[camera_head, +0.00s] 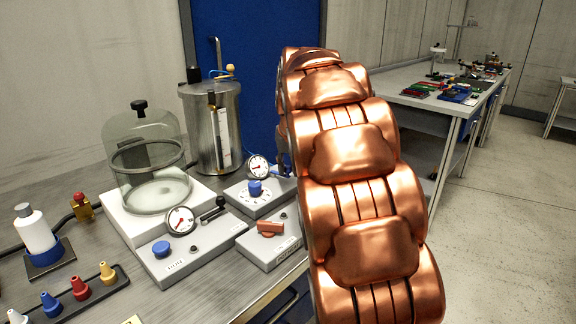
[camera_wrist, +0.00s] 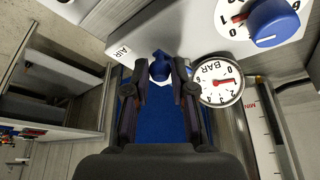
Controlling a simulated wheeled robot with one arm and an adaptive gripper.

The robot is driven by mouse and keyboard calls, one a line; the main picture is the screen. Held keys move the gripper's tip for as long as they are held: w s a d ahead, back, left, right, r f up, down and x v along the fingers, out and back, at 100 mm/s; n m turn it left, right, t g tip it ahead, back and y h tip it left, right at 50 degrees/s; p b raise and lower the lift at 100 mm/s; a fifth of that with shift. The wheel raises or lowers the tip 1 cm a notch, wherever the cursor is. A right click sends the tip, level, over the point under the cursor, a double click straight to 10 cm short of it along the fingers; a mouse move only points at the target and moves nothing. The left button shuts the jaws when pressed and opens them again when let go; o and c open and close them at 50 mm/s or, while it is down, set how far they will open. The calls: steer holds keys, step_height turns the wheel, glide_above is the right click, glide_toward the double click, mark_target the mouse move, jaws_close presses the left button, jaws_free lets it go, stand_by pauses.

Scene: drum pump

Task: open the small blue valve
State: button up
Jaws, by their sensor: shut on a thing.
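The small blue valve (camera_wrist: 160,66) sits on the side of a light grey box marked AIR (camera_wrist: 122,52), at the upper middle of the wrist view. My gripper (camera_wrist: 160,86) has one dark finger on each side of the valve, and its fingertips are closed on it. In the head view a bit of blue, seemingly the valve (camera_head: 281,171), shows at the box's far edge beside the pressure gauge (camera_head: 258,166). My copper arm hides most of my gripper there. I cannot tell how far the valve is turned.
The gauge also shows in the wrist view (camera_wrist: 219,80), close to the right finger. A larger blue knob (camera_head: 255,188) is on the same box. A steel drum (camera_head: 211,128), a glass bell jar (camera_head: 146,160) and a box with an orange switch (camera_head: 271,228) stand nearby.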

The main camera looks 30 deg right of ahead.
jaws_close()
steer(key=shift+r, duration=0.1)
steer(key=shift+a+r+m+p, duration=0.15)
steer(key=shift+a+m+p, duration=0.15)
steer(key=shift+m+p, duration=0.4)
steer(key=shift+a+m+h+p, duration=0.25)
steer(key=shift+m+h+p, duration=0.1)
steer(key=shift+m+h, duration=0.15)
steer(key=shift+f, duration=0.2)
steer(key=o, duration=0.7)
jaws_free()
steer(key=shift+s, duration=0.1)
steer(key=shift+o, duration=0.2)
steer(key=v, duration=1.2)
